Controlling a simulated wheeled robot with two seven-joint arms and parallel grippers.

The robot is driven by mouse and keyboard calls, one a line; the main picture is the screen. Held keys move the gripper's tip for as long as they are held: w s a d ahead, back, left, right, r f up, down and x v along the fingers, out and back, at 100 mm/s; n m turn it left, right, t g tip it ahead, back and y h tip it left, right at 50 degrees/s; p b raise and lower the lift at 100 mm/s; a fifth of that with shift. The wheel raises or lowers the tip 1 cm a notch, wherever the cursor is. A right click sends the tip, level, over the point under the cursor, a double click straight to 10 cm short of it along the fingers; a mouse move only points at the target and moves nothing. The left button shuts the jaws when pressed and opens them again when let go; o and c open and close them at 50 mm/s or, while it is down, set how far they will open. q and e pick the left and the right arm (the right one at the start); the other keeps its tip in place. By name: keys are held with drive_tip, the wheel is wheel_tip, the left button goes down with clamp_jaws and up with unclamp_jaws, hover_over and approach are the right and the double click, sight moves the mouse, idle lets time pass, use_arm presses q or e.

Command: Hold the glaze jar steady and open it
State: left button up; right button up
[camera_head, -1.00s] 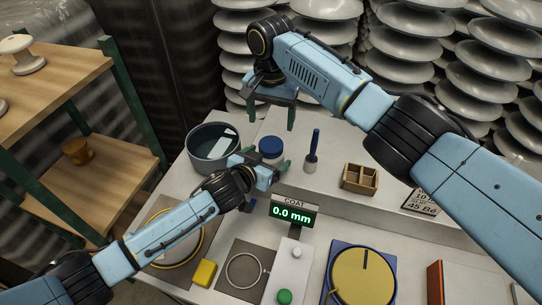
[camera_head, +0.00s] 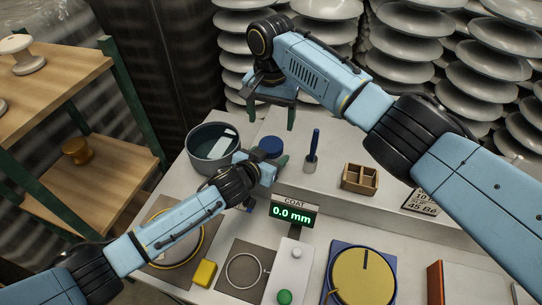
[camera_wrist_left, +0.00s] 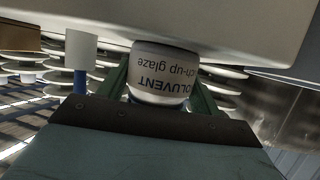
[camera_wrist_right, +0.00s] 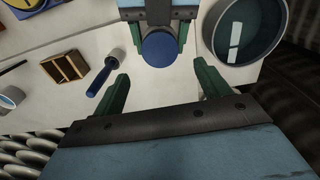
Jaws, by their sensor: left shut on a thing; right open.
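The glaze jar is a white jar with a blue lid (camera_head: 272,146), standing on the raised back part of the bench. In the left wrist view its printed label reads "touch-up glaze" upside down on the jar body (camera_wrist_left: 160,75). My left gripper (camera_head: 270,165) is shut around the jar body, one green finger on each side. The lid also shows from above in the right wrist view (camera_wrist_right: 160,48), on the jar. My right gripper (camera_wrist_right: 160,95) is open and empty, its fingertips apart from the lid. In the head view it hangs above and behind the jar.
A grey pot (camera_head: 212,147) stands just left of the jar. A blue-handled brush (camera_head: 312,150) and a wooden divided box (camera_head: 360,178) are to the right. A coat display (camera_head: 293,213) stands in front. Stacked insulator discs (camera_head: 410,50) fill the back.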

sight(271, 144)
use_arm(q)
drive_tip(key=c, duration=0.7)
use_arm(e)
drive_tip(key=shift+n, duration=0.3)
use_arm(q)
clamp_jaws()
use_arm(e)
drive_tip(key=n, duration=0.3)
drive_tip(key=shift+f+n, duration=0.2)
drive_tip(key=shift+n, duration=0.2)
wheel_tip(271, 144, down, 8)
drive_tip(key=shift+r, duration=0.2)
drive_tip(key=c, duration=1)
drive_tip(key=n, duration=0.3)
